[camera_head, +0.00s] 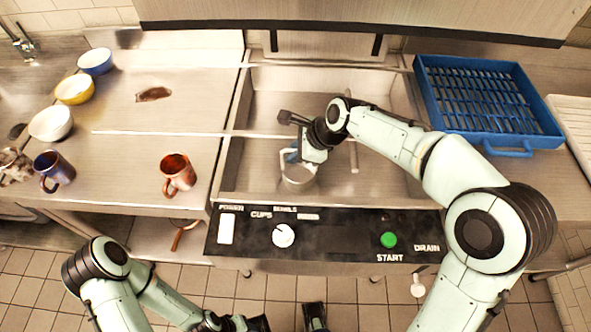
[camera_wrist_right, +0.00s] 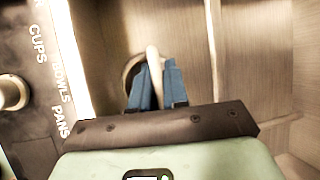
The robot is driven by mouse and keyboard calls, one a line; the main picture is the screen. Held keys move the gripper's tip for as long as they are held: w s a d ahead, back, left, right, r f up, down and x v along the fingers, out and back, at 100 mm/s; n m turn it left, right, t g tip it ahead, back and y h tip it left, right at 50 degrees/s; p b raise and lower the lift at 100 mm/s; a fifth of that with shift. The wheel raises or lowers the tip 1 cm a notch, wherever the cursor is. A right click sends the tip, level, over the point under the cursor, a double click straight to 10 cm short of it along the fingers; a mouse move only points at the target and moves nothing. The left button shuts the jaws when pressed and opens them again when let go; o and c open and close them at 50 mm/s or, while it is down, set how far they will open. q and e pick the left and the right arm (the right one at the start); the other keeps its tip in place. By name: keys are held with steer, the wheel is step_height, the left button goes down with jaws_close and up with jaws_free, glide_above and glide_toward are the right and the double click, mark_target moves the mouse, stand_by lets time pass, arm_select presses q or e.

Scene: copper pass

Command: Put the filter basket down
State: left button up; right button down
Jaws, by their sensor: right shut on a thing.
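The filter basket (camera_head: 299,184) is a small grey round cup with a pale upright handle, inside the steel basin of the machine near its front wall. My right gripper (camera_head: 291,156) reaches down into the basin and is shut on the handle. In the right wrist view, the blue fingers (camera_wrist_right: 157,88) close on both sides of the pale handle (camera_wrist_right: 153,62), with part of a round rim behind them. Whether the basket touches the basin floor I cannot tell.
The basin (camera_head: 385,178) has free floor right of the basket. A control panel (camera_head: 340,238) runs along its front. A blue rack (camera_head: 480,95) stands at the right. A copper mug (camera_head: 178,173), a blue mug (camera_head: 58,170) and bowls (camera_head: 52,122) stand on the left counter.

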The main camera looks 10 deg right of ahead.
steer(key=b, duration=0.1)
glide_above(296, 178)
steer(key=shift+a+f, duration=0.1)
steer(key=shift+f, duration=2.55)
steer(key=shift+f, duration=0.1)
steer(key=c, duration=1.1)
jaws_free()
steer(key=shift+r, duration=0.25)
steer(key=p+v, duration=0.1)
steer(key=v, duration=1)
steer(key=shift+s+d+r+p, duration=0.2)
steer(key=shift+d+r+p, duration=0.05)
steer(key=shift+d+p, duration=0.05)
